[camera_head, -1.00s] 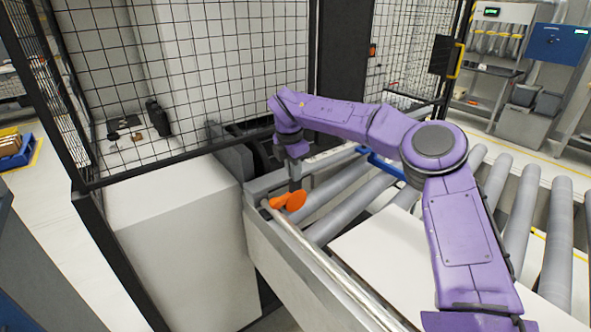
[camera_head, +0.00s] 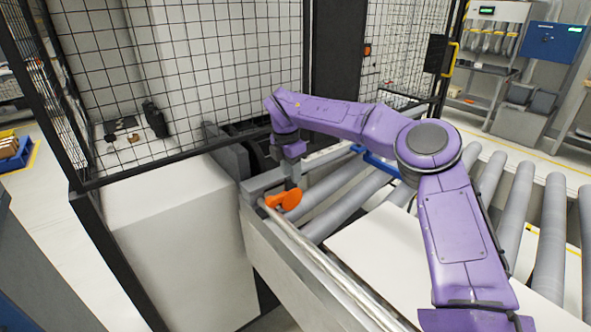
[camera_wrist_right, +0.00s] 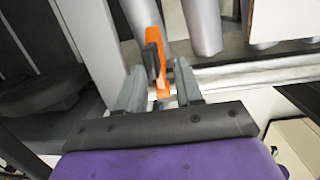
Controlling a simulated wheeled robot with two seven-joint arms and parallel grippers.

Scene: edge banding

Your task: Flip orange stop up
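The orange stop (camera_head: 284,201) is at the near-left corner of the roller conveyor, beside the metal rail. It lies low and tilted in the head view. My right gripper (camera_head: 291,182) is right above and beside it, pointing down. In the right wrist view, the orange stop (camera_wrist_right: 161,65) shows as a narrow upright strip with a dark piece beside it. It lies between the two grey fingers of my right gripper (camera_wrist_right: 159,75). The fingers are spread apart, and I cannot tell whether either touches the stop. My left gripper is not in view.
A white panel (camera_head: 377,255) lies on the grey conveyor rollers (camera_head: 515,215). A metal side rail (camera_head: 315,262) runs along the near edge. A white cabinet (camera_head: 180,240) and black mesh fence (camera_head: 215,75) stand to the left. A blue part (camera_head: 377,163) sits behind my right arm.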

